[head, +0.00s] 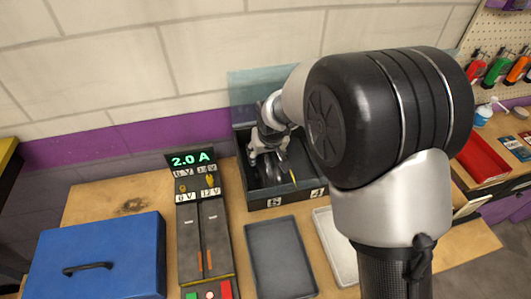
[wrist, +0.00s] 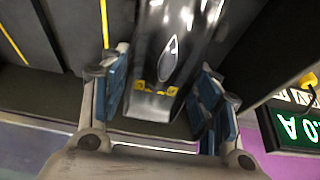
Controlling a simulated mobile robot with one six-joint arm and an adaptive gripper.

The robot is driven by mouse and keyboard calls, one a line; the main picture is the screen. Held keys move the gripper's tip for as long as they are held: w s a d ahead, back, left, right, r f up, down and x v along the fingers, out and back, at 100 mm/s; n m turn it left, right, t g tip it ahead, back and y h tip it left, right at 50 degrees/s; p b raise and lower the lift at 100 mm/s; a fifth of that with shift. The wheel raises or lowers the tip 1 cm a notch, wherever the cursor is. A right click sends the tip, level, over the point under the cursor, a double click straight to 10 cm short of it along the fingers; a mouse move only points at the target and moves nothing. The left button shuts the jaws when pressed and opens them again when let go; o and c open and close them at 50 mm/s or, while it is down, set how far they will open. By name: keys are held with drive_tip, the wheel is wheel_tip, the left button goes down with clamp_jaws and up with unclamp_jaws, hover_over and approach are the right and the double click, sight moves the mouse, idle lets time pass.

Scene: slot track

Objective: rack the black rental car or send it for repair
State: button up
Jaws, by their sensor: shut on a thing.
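The black car (wrist: 180,45) is glossy, with yellow marks near its end and a pale oval outline on top. It sits between the two blue-padded fingers of my gripper (wrist: 160,92), which is shut on it. In the head view, my gripper (head: 267,148) is inside or just above a dark open rack box (head: 262,202) with number labels, "6" and "4" among them, on its front wall. A dark glossy shape below the fingers there looks like the car (head: 264,172). I cannot tell whether the car touches the rack floor.
A test unit (head: 190,230) with a green "2.0 A" display stands left of the rack. A blue case (head: 97,255) is at the far left. A grey tray (head: 280,258) and a white tray (head: 325,235) lie in front. A red tray (head: 483,158) is at the right.

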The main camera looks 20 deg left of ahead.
drive_tip(key=shift+f+b, duration=0.5)
drive_tip(key=shift+f, duration=0.05)
idle(0.6)
drive_tip(key=o, duration=1.4)
drive_tip(key=shift+c, duration=0.2)
drive_tip(key=shift+r, duration=0.1)
drive_tip(key=shift+r+p, duration=3.25)
drive_tip(key=shift+r, duration=1.7)
drive_tip(key=shift+d, duration=0.1)
